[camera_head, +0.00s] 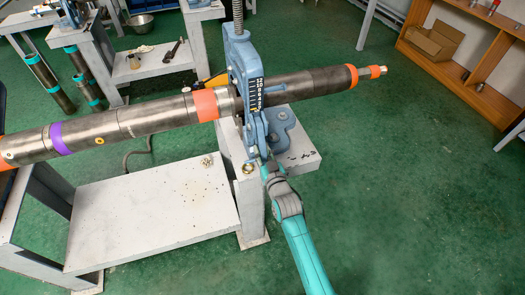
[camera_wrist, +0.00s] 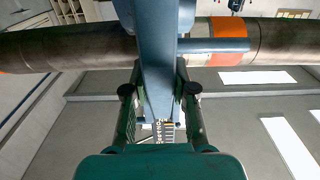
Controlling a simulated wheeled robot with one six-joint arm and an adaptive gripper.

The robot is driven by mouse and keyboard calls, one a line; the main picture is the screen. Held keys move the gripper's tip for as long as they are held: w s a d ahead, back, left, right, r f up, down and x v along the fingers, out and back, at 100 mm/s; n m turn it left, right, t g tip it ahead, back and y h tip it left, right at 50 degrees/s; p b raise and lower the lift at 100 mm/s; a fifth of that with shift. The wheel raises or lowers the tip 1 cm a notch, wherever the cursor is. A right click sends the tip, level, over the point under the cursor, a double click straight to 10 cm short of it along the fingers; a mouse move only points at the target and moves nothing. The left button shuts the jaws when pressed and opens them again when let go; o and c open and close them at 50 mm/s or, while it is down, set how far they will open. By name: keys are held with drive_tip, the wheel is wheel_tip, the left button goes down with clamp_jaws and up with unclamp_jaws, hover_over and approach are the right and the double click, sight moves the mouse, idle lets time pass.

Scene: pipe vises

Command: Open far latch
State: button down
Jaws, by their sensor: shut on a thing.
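A blue pipe vise (camera_head: 240,70) stands upright on a white stand, closed around a long metal pipe (camera_head: 130,121). A blue latch piece (camera_head: 259,130) hangs low on its near side. My gripper (camera_head: 265,160) reaches up to this piece from below. In the wrist view, the fingers of my gripper (camera_wrist: 158,78) are shut on either side of a blue bar, the latch (camera_wrist: 157,55). A blue rod (camera_wrist: 215,45) sticks out to the right beside it. The pipe (camera_wrist: 70,47) runs across behind the bar. The exact finger contact is hard to see.
The white stand (camera_head: 152,210) has a low shelf left of my arm. Another white table (camera_head: 150,68) with tools stands at the back left. A wooden shelf (camera_head: 465,75) is at the right. The green floor at the right is clear.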

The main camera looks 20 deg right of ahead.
drive_tip(key=shift+s+r+g, duration=0.45)
drive_tip(key=shift+r+g, duration=0.1)
drive_tip(key=shift+g, duration=0.25)
drive_tip(key=shift+s+r+g, duration=0.45)
drive_tip(key=shift+r+g, duration=0.05)
drive_tip(key=shift+g, duration=0.3)
drive_tip(key=shift+s+r+g, duration=0.4)
drive_tip(key=shift+r+g, duration=0.4)
drive_tip(key=shift+g, duration=0.35)
drive_tip(key=shift+s+r+g, duration=0.35)
drive_tip(key=shift+r+g, duration=0.4)
drive_tip(key=shift+g, duration=0.4)
drive_tip(key=c, duration=0.9)
unclamp_jaws()
drive_tip(key=shift+c, duration=0.2)
drive_tip(key=shift+s+r, duration=0.1)
drive_tip(key=shift+s, duration=0.05)
drive_tip(key=v, duration=1.1)
drive_tip(key=shift+s+r, duration=0.25)
drive_tip(key=shift+r, duration=0.05)
